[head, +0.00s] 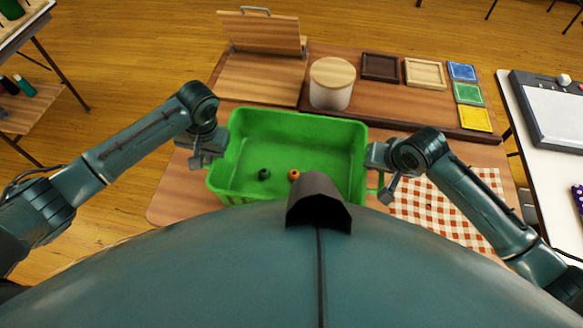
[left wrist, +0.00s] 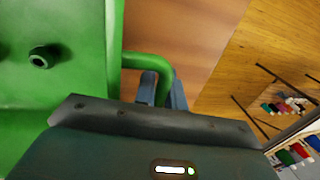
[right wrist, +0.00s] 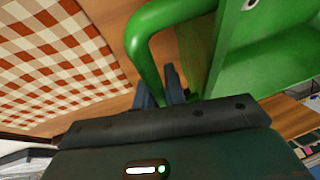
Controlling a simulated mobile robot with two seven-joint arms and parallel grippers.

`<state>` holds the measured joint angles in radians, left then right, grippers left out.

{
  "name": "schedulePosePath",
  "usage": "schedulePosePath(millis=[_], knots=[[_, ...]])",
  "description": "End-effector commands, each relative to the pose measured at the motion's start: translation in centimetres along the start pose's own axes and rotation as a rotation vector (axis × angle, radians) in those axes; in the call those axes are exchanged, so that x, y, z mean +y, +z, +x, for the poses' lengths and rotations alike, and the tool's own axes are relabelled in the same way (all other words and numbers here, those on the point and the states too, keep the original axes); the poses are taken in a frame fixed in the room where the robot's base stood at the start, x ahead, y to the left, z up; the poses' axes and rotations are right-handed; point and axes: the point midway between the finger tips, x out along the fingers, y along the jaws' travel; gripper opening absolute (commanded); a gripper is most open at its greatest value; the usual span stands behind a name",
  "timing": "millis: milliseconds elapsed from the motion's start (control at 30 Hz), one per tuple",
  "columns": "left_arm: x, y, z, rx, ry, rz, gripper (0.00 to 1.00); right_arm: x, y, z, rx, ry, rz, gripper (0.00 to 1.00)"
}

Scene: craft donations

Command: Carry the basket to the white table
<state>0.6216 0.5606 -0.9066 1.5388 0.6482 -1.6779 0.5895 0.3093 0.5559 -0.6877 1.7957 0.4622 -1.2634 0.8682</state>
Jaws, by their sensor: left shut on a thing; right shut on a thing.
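The green basket (head: 300,128) is in the middle of the head view, at the front of a wooden table, with a dark ring-like piece (head: 264,174) and an orange one (head: 294,174) inside. My left gripper (head: 212,160) is shut on the basket's left handle; the handle (left wrist: 150,62) passes between its fingers in the left wrist view. My right gripper (head: 378,168) is shut on the right handle (right wrist: 150,40), which the right wrist view shows. I cannot tell whether the basket touches the wooden table. A white table (head: 520,135) stands at the right edge.
On the wooden table (head: 170,205) are an open wooden box (head: 262,75), a white canister (head: 331,88) with a wooden lid, several small trays (head: 425,73) and a checkered cloth (head: 430,210). A grey-and-white device (head: 555,110) lies on the white table. A shelf (head: 35,105) stands at left.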

Motion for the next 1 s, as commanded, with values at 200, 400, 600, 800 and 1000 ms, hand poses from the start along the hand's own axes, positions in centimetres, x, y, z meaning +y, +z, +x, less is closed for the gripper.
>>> schedulePosePath(millis=[200, 400, 600, 800, 1000], knots=[[0.0, 0.0, -0.1, 0.001, 0.001, 0.000, 0.00, 0.0, 0.0, 0.0, 0.000, 0.000, 0.000, 0.00], [0.0, 0.0, -0.1, 0.001, 0.001, 0.000, 0.00, 0.0, 0.0, 0.0, 0.000, 0.000, 0.000, 0.00], [-0.1, -0.1, -0.4, 0.002, 0.001, 0.000, 0.00, -0.1, -0.2, -0.3, 0.001, -0.001, 0.000, 0.00], [-0.4, -0.1, -1.9, 0.002, 0.001, 0.000, 0.00, -0.4, -0.7, -1.8, 0.001, -0.001, 0.000, 0.00], [-0.8, -0.1, -4.1, 0.002, 0.001, 0.000, 0.00, -0.8, -1.6, -3.8, 0.001, -0.001, 0.000, 0.00]])
